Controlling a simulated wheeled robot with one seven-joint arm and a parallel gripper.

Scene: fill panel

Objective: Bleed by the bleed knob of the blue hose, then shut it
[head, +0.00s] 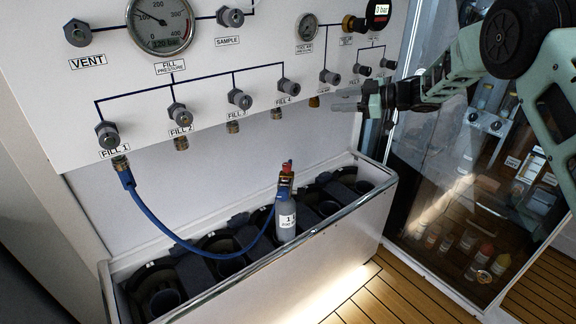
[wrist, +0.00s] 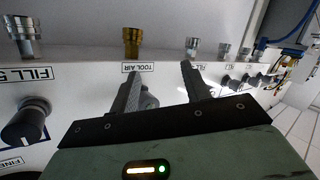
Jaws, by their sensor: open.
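The blue hose (head: 195,246) hangs from the fitting under the FILL 1 knob (head: 107,135) and loops to the top of the grey cylinder (head: 286,218) marked 1, which stands in the trough. A small red part (head: 287,166) tops the cylinder's valve, with brass and orange parts just below; which of these is the bleed knob I cannot tell. The hose also shows in the wrist view (wrist: 285,38) at the upper right. My gripper (head: 340,99) is open and empty, in front of the panel's lower right, well above and right of the cylinder. Its fingers show in the wrist view (wrist: 162,78).
The white panel (head: 250,60) carries gauges, the VENT knob (head: 77,33) and several fill knobs. The trough (head: 340,215) has several empty round holders. A glass-fronted cabinet (head: 450,190) stands at the right. The wooden floor (head: 375,295) in front is clear.

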